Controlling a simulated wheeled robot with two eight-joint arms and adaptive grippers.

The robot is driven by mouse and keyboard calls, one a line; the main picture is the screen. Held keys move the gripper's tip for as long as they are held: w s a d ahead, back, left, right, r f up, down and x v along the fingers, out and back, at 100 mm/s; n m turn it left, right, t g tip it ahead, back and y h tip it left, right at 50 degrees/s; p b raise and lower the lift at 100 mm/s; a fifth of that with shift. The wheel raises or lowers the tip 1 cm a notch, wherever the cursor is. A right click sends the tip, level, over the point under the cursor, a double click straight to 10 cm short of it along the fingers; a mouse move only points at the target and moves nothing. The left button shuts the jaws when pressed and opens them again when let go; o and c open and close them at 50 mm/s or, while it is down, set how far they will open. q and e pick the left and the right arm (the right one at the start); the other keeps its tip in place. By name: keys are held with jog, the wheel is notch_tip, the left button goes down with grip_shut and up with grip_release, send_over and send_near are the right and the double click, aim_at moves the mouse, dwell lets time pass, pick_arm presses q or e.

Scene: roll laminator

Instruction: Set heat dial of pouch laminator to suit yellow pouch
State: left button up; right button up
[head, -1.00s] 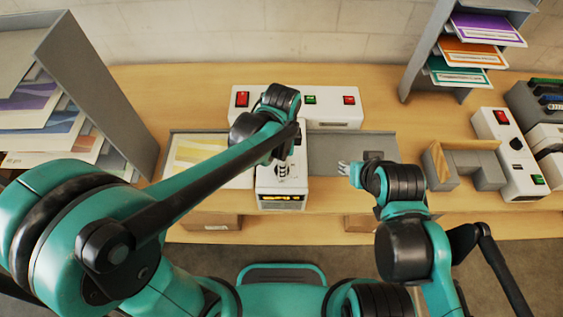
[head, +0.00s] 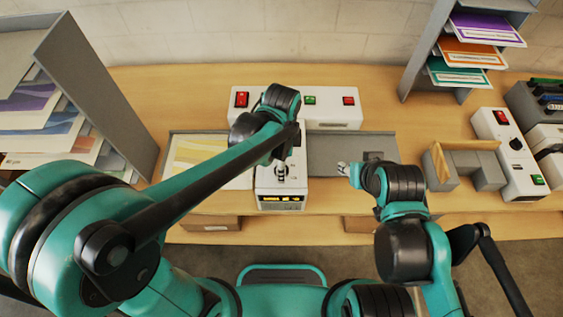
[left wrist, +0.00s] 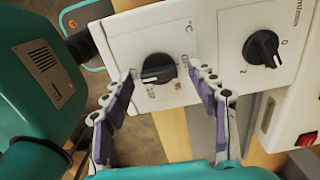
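The laminator's white control box (head: 280,188) stands at the middle of the table, with a lit amber display on its front. In the left wrist view, the black heat dial (left wrist: 158,68) sits on the white panel marked °C. My left gripper (left wrist: 162,64) is open, with one finger on each side of this dial and gaps showing. In the head view, my left arm partly covers the control box. A sheet with yellow bands (head: 198,152) lies on the tray left of the laminator. My right gripper (head: 344,169) is over the grey right-hand tray, apart from the laminator; its opening is unclear.
A second black dial (left wrist: 263,48) is beside the heat dial. A white unit (head: 330,108) with red and green switches stands behind. Paper shelves (head: 105,85) stand left; a rack of coloured pouches (head: 470,50) stands back right. A grey block with a wooden bar (head: 465,165) is at right.

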pick_arm(q)
notch_tip(320, 180, up, 12)
dwell(0.6)
dwell(0.4)
jog(key=s+a+f+n+t+b, duration=0.2)
jog(key=a+f+n+t+b, duration=0.1)
jog(key=a+f+n+b, duration=0.3)
jog(key=s+a+f+n+t+b, duration=0.3)
jog(key=a+f+n+b, duration=0.3)
jog(key=a+f+n, duration=0.4)
jog(key=shift+s+a+f+n+t, duration=0.25)
jog(key=shift+a+n+t, duration=0.45)
jog(key=shift+n, duration=0.4)
